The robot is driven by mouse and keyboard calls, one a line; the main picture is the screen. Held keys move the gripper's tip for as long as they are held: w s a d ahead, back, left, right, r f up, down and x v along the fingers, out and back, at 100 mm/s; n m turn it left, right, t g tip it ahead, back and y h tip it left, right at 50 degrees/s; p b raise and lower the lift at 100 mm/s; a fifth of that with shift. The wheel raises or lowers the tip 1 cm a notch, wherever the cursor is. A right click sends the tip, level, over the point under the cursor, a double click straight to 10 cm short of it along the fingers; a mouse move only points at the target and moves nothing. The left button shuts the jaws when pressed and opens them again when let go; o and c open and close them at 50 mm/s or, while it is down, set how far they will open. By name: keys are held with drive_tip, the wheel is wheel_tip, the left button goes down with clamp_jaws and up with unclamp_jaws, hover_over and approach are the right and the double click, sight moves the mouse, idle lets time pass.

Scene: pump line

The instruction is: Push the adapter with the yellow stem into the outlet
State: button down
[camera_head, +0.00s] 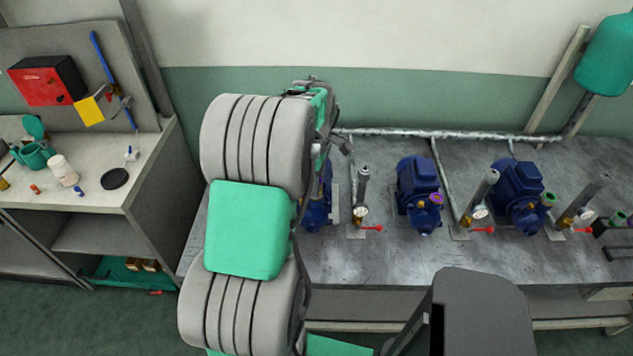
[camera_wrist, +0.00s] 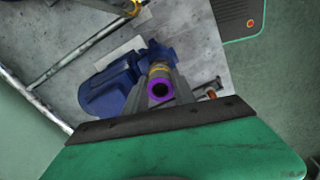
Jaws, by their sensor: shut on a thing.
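In the wrist view my gripper (camera_wrist: 160,92) is shut on the adapter. The adapter shows a purple ring end (camera_wrist: 158,90) with a dark bore facing the camera, and its yellow stem (camera_wrist: 160,70) points away from me. A blue pump (camera_wrist: 108,90) lies just beyond and to the left of it. The pump's outlet is hidden behind the adapter, so I cannot tell whether the stem is touching it or inside it. In the head view my arm covers the gripper and the adapter and partly hides the leftmost blue pump (camera_head: 318,202).
The metal bench (camera_head: 400,265) also carries a middle pump (camera_head: 418,185) with a purple ring and a right pump (camera_head: 520,190) with a green ring. Upright pipes with gauges and red-handled valves (camera_head: 372,228) stand beside the pumps. A pipe (camera_head: 450,134) runs along the back.

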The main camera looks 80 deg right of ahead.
drive_tip(key=shift+f, duration=0.15)
drive_tip(key=c, duration=0.9)
unclamp_jaws()
drive_tip(key=shift+c, duration=0.2)
drive_tip(key=shift+r+p, duration=2)
drive_tip(key=shift+r, duration=1.05)
wheel_tip(320, 180, up, 8)
drive_tip(key=b, duration=0.1)
drive_tip(key=shift+b, duration=0.4)
